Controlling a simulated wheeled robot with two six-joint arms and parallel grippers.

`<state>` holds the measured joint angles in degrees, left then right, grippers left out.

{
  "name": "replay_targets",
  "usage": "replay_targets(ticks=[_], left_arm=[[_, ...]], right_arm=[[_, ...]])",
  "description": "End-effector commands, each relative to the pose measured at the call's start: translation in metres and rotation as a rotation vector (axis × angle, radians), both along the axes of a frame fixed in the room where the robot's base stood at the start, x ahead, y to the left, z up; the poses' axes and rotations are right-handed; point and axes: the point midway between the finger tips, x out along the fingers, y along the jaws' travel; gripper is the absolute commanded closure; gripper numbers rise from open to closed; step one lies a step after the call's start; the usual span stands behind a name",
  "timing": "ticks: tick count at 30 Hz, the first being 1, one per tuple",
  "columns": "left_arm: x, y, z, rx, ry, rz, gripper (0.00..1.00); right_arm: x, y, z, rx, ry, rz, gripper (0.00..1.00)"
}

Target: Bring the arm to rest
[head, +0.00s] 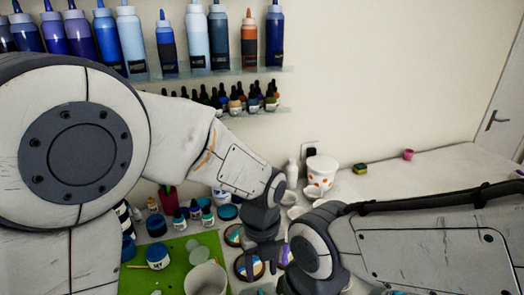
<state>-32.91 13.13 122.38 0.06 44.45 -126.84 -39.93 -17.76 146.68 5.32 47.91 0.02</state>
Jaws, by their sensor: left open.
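My left arm (190,135) comes in from the left and reaches over the table. Its dark gripper (261,266) points down and is open, with nothing seen between its fingers. It hangs over or near round coasters with blue, white and brown patterns (249,268); I cannot tell whether it touches them. My right arm (430,250) comes in from the right, and its wrist end reaches the bottom middle, close beside the left gripper. The right gripper's fingers are not visible.
A green mat (180,262) holds a white cup (205,279) and a small labelled jar (158,256). Several paint jars stand behind it. A white pot with orange spots (320,175) stands at the back. Bottle shelves (215,75) line the wall. The table's back right (450,165) is mostly clear.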

Motion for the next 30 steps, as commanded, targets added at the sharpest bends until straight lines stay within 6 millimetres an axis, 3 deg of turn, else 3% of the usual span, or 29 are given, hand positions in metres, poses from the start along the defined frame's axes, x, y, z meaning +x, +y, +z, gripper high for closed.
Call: replay_targets(ticks=[5, 15, 24, 30], left_arm=[[-0.018, 0.003, 0.011, -0.013, -0.002, 0.254, 0.49], [-0.070, 0.018, 0.031, -0.041, 0.018, 0.998, 0.49], [-0.114, 0.034, 0.040, -0.057, 0.056, 1.653, 0.49], [-0.136, 0.043, 0.041, -0.055, 0.085, 1.995, 0.49]], right_arm=[[0.000, 0.000, 0.000, 0.000, 0.000, 0.000, 0.47], [0.000, 0.000, 0.000, 0.000, 0.000, 0.000, 0.47], [0.000, 0.000, 0.000, 0.000, 0.000, 0.000, 0.47], [0.000, 0.000, 0.000, 0.000, 0.000, 0.000, 0.47]])
